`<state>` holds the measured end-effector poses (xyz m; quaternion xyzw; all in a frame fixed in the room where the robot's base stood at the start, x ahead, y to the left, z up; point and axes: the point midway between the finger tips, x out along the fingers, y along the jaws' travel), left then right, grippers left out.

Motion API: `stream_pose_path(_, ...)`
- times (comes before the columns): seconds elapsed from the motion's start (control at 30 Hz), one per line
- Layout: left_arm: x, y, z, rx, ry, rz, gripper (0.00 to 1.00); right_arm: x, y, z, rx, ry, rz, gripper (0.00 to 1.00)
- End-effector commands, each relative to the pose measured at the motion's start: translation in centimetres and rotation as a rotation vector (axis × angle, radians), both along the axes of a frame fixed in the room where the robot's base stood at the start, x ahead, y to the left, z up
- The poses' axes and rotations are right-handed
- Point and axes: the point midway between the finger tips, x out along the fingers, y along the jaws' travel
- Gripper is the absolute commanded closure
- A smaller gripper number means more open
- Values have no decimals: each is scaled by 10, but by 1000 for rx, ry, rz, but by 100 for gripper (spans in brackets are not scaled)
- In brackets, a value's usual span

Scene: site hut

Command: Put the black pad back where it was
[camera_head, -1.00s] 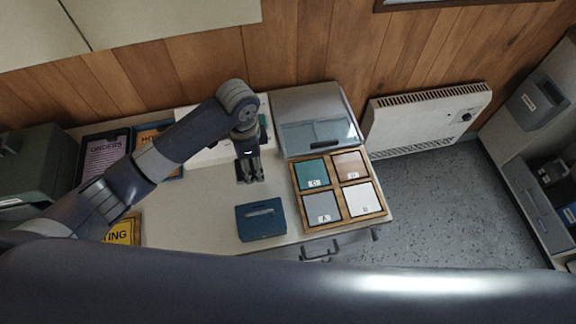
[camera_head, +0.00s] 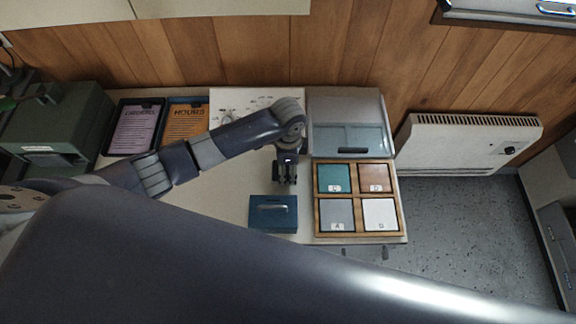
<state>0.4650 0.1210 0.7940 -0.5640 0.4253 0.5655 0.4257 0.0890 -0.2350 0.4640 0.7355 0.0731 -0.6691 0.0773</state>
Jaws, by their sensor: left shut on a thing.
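My left gripper (camera_head: 285,181) hangs fingers down over the worktop, between the white panel and the blue box. It is shut on the black pad, which shows only as a dark patch at the fingers and is hard to tell from them. The wooden tray (camera_head: 357,238) to its right has a teal pad C (camera_head: 334,175), a brown pad D (camera_head: 375,176), a grey pad A (camera_head: 337,213) and a white pad B (camera_head: 379,212) in its compartments. My right gripper does not show.
A blue box with a handle (camera_head: 273,221) stands just in front of the gripper. A grey case with a clear lid (camera_head: 347,110) is behind the tray. A white printed panel (camera_head: 235,100), two framed signs (camera_head: 137,131) and a green machine (camera_head: 60,125) are behind and left.

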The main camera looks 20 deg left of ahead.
Motion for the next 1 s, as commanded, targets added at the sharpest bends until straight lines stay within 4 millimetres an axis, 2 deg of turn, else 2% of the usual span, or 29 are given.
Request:
stream_pose_path(0.4,0,0,-8,0,-1,-1,64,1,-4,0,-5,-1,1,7)
stream_pose_path(0.43,0,0,-8,0,-1,-1,43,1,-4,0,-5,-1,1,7)
stream_pose_path(0.5,0,0,-8,-1,-1,-1,27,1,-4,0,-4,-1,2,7)
stream_pose_path(0.53,0,0,-8,0,-1,-1,25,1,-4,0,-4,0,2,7)
stream_pose_path(0.87,0,0,-7,-1,-1,-1,25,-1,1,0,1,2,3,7)
stream_pose_path(1.0,1,-1,3,-2,-4,-1,25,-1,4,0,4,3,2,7)
